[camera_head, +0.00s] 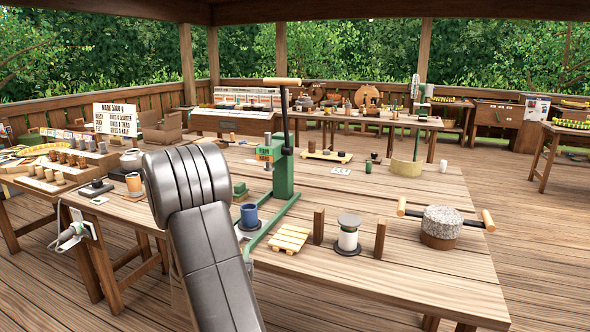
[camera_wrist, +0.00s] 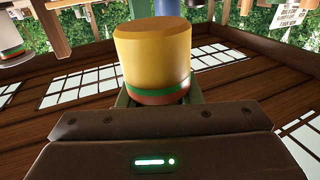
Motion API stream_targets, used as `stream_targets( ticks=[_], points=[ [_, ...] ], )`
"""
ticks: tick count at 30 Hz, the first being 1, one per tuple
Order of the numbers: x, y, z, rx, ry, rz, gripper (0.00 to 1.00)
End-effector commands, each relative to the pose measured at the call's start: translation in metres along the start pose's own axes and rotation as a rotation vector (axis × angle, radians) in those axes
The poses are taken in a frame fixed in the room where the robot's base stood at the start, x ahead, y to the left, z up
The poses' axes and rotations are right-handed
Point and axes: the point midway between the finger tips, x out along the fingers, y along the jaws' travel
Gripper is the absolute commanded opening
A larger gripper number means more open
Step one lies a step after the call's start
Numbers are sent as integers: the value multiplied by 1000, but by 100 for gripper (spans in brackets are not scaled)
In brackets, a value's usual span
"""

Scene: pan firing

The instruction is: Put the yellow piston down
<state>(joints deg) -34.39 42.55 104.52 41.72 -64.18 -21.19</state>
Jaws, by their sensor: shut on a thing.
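The yellow piston (camera_wrist: 152,50) is a short yellow cylinder with a green band and a reddish end. It fills the upper middle of the wrist view. My gripper (camera_wrist: 158,97) is shut on it at the banded end; the jaws are mostly hidden behind it and the dark wrist housing. In the head view my own arm covers the left front of the bench, and neither gripper nor piston can be made out. I cannot tell whether the piston touches anything.
The bench's front right is clear.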

Motion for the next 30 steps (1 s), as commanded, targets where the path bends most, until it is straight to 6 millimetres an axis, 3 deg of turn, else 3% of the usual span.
stream_targets(
  ticks=[1,6,13,21,26,30],
  points=[
    [5,24,5,-8,-9,13,0],
    [9,79,33,-6,-9,8,0],
    [0,133,64,-2,-7,-18,0],
    [-12,159,83,1,-1,-39,0],
    [-19,162,95,1,-3,-42,0],
    [-34,162,116,1,-7,-42,0]
  ],
)
